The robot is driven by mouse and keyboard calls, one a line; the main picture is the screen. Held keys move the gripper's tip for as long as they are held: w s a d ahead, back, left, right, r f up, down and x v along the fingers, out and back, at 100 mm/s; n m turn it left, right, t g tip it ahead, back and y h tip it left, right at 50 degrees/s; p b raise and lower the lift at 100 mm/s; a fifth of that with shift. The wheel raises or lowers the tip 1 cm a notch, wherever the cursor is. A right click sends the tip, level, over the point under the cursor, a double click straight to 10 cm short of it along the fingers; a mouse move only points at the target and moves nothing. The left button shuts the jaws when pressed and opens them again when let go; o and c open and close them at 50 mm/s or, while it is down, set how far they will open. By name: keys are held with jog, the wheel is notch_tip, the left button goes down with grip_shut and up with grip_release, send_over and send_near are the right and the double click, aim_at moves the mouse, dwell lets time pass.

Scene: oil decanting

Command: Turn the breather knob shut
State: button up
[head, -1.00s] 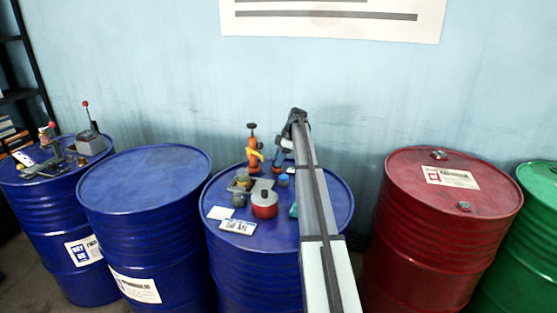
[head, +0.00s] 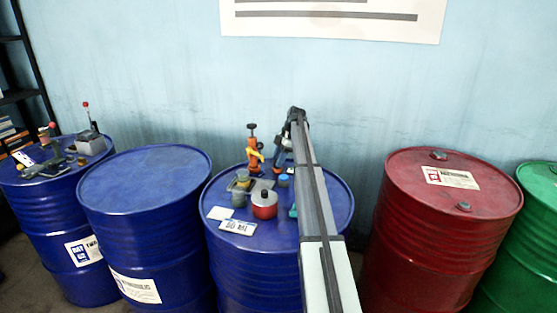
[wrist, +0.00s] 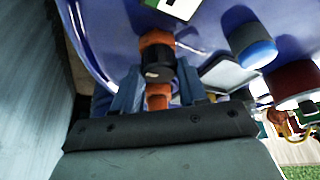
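An orange and black fitting (wrist: 157,62), which looks like the breather with its knob, stands on the blue drum in the wrist view. My gripper (wrist: 158,84) has its two fingers on either side of it, spread apart. Narrow gaps seem to show beside the black part, but firm contact is hard to judge. In the head view my gripper (head: 282,155) is low over the back of the middle blue drum (head: 330,208). My arm hides part of the drum top, and I cannot make out the fitting there.
A red pot (head: 264,206), small containers and white cards (head: 237,228) lie on the same drum. A red drum (head: 440,230) stands to the right. The wall is close behind.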

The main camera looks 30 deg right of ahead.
jog(key=o, duration=0.4)
jog(key=shift+o, duration=0.2)
jog(key=w+v, duration=0.1)
jog(key=v, duration=1.2)
jog(key=shift+s+d+r, duration=0.2)
jog(key=shift+s+r, duration=0.2)
jog(key=shift+s, duration=0.1)
jog(key=shift+a, duration=0.1)
